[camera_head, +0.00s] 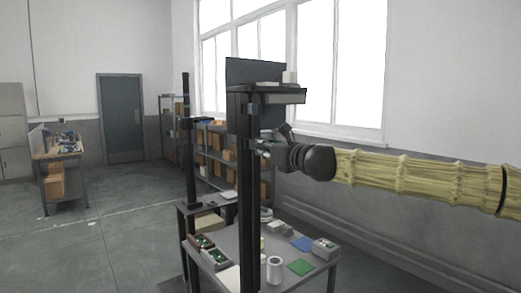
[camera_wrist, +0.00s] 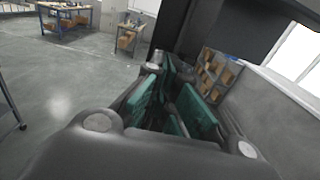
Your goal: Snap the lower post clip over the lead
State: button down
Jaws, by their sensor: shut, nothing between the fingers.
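A tall black lift post (camera_head: 250,190) stands at the table, with a dark flat panel and a shelf at its top. My gripper (camera_head: 268,147) is beside the post's upper part, below the shelf, at the end of my yellow-sleeved arm. In the wrist view my gripper (camera_wrist: 176,98) shows its teal finger pads close together, shut with nothing held. Small dark parts sit between my gripper and the post, too small to tell apart. I cannot make out the lower clip or the lead in either view.
A second black post (camera_head: 188,160) stands behind to the left. Shelves with boxes line the window wall.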

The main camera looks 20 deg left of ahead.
jog(key=b+v, duration=0.1)
jog(key=v, duration=0.1)
jog(key=shift+s+d, duration=0.25)
jog(key=shift+s, duration=0.05)
jog(key=shift+w+d, duration=0.1)
jog(key=shift+w, duration=0.05)
dwell(0.4)
jog(key=shift+w+d, duration=0.65)
jog(key=shift+w, duration=0.15)
jog(key=shift+x, duration=1.2)
jog(key=b+v, duration=0.1)
jog(key=v, duration=0.6)
jog(key=shift+b, duration=0.35)
dwell(0.6)
